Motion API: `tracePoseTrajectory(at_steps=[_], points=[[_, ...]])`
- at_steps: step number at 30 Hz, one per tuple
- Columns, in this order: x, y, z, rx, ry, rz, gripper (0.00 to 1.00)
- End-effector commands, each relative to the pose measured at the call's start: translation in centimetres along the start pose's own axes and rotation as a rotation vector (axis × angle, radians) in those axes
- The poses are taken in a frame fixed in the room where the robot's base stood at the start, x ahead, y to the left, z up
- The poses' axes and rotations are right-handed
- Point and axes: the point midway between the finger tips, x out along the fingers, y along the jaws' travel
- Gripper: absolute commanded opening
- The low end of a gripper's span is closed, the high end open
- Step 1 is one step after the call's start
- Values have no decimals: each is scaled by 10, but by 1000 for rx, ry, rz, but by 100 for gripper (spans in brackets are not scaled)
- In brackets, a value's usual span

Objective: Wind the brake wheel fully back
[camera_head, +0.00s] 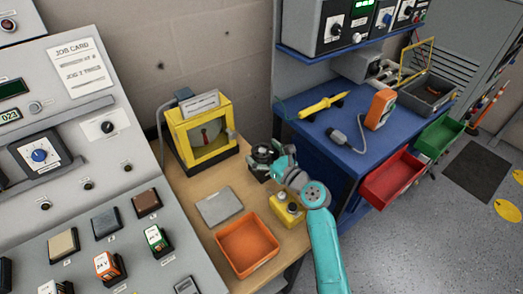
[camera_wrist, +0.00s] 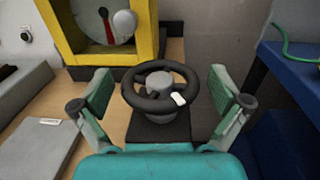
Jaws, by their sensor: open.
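The brake wheel (camera_wrist: 161,86) is a black round handwheel with a grey hub and a white mark on its lower right rim. It stands on a dark base in the wrist view. My gripper (camera_wrist: 160,92) is open, with one green-padded finger on each side of the wheel. Gaps show between both fingers and the rim. In the head view the brake wheel (camera_head: 262,154) sits on the wooden bench, partly hidden by my gripper (camera_head: 272,163) and teal arm.
A yellow-framed gauge (camera_head: 202,130) with a red pointer stands just behind the wheel. An orange tray (camera_head: 247,245), a grey plate (camera_head: 219,206) and a yellow button box (camera_head: 287,210) lie nearby on the bench. A blue workbench (camera_head: 350,150) stands to the right.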

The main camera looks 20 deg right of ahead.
Motion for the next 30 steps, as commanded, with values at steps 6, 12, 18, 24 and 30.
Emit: tracePoseTrajectory(at_steps=[6,12,18,24,30], points=[[2,0,0,0,-1,0,99],[2,0,0,0,-1,0,72],[2,0,0,0,-1,0,38],[2,-1,1,0,-1,11,38],[2,-2,1,0,-1,81,38]])
